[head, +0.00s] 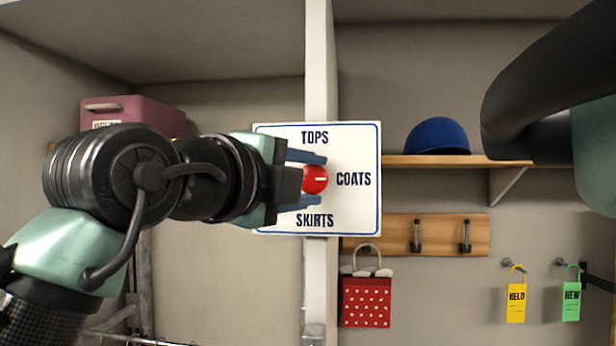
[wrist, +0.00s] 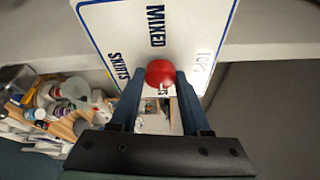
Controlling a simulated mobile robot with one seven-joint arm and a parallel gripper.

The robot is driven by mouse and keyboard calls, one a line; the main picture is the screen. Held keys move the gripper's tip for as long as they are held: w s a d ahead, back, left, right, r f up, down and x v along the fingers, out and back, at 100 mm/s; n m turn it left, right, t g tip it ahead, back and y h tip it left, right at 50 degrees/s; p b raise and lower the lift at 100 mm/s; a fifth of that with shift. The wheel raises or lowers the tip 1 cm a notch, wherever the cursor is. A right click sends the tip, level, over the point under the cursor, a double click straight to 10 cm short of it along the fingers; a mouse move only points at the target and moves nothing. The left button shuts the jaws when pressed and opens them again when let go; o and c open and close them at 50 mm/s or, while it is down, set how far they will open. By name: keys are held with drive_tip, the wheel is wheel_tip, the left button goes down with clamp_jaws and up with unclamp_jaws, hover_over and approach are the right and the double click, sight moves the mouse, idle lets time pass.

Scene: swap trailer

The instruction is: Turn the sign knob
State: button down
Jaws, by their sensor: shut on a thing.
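The white sign (head: 360,145) with a blue border is fixed on a pale post. It reads TOPS above, COATS at right and SKIRTS below; its left part is hidden behind my gripper in the head view. The wrist view shows the sign (wrist: 185,30) with MIXED, SKIRTS and TOPS. A round red knob (head: 314,180) sits at the sign's middle, its white mark pointing right at COATS. The knob also shows in the wrist view (wrist: 159,73). My gripper (head: 318,180) reaches in from the left, its blue fingers shut on the knob, one above and one below.
A blue cap (head: 438,136) sits on a wooden shelf at right, above a hook rail (head: 440,236). A red dotted bag (head: 367,302), a yellow tag (head: 516,302) and a green tag (head: 571,301) hang below. A maroon box (head: 150,114) stands at left. Cluttered small items show in the wrist view.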

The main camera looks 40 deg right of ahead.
drive_tip(key=shift+r, duration=0.1)
drive_tip(key=shift+c, duration=1.9)
unclamp_jaws()
drive_tip(key=b+v, duration=0.5)
drive_tip(key=v, duration=0.8)
drive_tip(key=shift+b, duration=0.3)
